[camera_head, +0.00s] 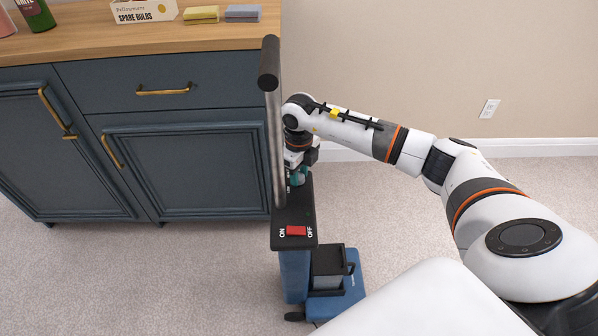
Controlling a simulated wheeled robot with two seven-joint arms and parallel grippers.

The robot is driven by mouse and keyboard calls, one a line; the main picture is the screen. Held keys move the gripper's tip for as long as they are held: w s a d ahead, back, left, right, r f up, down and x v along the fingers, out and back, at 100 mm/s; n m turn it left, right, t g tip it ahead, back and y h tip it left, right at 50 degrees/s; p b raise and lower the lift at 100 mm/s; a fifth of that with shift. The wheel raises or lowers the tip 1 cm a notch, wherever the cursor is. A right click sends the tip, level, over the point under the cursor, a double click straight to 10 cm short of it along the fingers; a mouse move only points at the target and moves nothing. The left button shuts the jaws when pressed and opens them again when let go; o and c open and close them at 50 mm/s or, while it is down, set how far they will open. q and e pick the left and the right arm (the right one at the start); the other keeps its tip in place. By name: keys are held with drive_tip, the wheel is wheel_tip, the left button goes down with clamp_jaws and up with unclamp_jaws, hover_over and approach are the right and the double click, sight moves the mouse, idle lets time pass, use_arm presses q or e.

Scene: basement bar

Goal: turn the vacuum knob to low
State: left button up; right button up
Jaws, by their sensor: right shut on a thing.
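The blue and black vacuum (294,262) stands upright on the carpet in front of the cabinet, with a tall metal handle (275,140). Its dark top panel carries a red switch (296,230) between the words ON and OFF. My right gripper (298,175) reaches down to the far end of this panel, just right of the handle, and is shut on what seems to be the vacuum knob. The gripper and handle mostly hide the knob, so its setting cannot be read. My left gripper is not in view.
A dark blue cabinet (180,90) with a wooden top stands behind and left of the vacuum. On it are a spare bulbs box (143,11), yellow (201,14) and blue (243,12) blocks and a green bottle (37,14). Carpet is clear at the front left.

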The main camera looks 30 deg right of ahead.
drive_tip(key=shift+n, duration=0.6)
drive_tip(key=shift+n+b, duration=0.3)
drive_tip(key=shift+n, duration=1.3)
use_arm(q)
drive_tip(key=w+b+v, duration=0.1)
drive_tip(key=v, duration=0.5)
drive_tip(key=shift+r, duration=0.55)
use_arm(e)
drive_tip(key=shift+n, duration=2.8)
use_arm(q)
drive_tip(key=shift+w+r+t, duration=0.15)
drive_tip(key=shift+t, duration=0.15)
use_arm(e)
drive_tip(key=shift+r, duration=0.1)
drive_tip(key=o, duration=1)
